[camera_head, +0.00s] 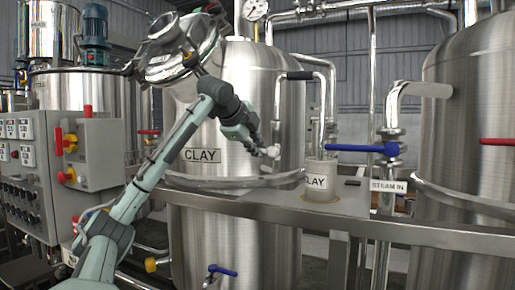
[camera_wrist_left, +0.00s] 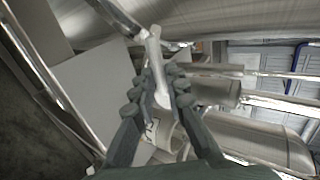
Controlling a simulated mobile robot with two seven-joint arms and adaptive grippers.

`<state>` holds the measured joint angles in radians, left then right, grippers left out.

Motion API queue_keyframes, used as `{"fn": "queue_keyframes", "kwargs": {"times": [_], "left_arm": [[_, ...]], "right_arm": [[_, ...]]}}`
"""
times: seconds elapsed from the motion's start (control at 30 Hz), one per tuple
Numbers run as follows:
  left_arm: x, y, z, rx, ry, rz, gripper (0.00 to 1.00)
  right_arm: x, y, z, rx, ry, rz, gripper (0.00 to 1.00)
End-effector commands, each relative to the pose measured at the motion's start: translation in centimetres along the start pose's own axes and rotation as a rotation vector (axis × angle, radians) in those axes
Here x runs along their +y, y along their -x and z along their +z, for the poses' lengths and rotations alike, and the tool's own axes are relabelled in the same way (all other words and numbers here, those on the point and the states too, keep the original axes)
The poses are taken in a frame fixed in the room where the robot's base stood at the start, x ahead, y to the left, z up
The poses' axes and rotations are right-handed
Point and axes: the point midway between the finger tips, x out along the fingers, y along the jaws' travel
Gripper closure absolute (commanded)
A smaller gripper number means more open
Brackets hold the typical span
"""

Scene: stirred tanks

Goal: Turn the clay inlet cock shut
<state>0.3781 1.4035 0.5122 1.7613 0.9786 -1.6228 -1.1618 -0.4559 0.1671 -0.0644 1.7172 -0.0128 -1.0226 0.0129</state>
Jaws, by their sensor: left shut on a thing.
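The clay tank (camera_head: 240,100) is a tall brushed-steel vessel with a CLAY sign (camera_head: 202,155) on its front. My left arm reaches across it from the left, and my left gripper (camera_head: 267,150) is at the lower end of a steel pipe to the right of the sign. In the left wrist view my left gripper (camera_wrist_left: 158,82) has its dark fingers on both sides of a pale metal lever (camera_wrist_left: 154,48), shut on it. This looks like the handle of the clay inlet cock; its body is mostly hidden by the gripper. My right gripper is not in view.
A pot labelled CLAY (camera_head: 320,182) stands on the steel ledge (camera_head: 400,232) just right of my gripper. A blue lever (camera_head: 358,149) sits on the pipe by the STEAM IN sign (camera_head: 388,186). A grey control box (camera_head: 92,150) stands at left.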

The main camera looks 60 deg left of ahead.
Motion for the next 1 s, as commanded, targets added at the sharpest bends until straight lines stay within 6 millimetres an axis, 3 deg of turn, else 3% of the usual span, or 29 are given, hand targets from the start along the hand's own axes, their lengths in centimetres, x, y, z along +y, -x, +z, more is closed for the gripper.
{"fn": "queue_keyframes", "kwargs": {"times": [0.17,0.2,0.37,0.73,0.87,1.0], "left_arm": [[0.0,0.0,0.1,-0.004,-0.002,0.0,1.0],[0.0,0.0,0.1,-0.004,-0.002,0.0,0.85],[0.0,0.0,0.1,-0.003,-0.001,0.0,0.66],[-0.1,0.6,0.0,-0.001,0.001,-0.002,0.66],[-0.1,2.4,0.0,0.0,0.0,-0.005,0.66],[-0.2,5.5,0.0,-0.002,0.0,-0.006,0.66]], "right_arm": [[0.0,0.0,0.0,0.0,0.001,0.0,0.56],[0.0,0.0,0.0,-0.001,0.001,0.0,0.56],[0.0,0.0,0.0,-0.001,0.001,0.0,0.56],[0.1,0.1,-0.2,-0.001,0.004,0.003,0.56],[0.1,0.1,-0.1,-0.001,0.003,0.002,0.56],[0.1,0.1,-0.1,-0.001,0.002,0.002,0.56]]}}
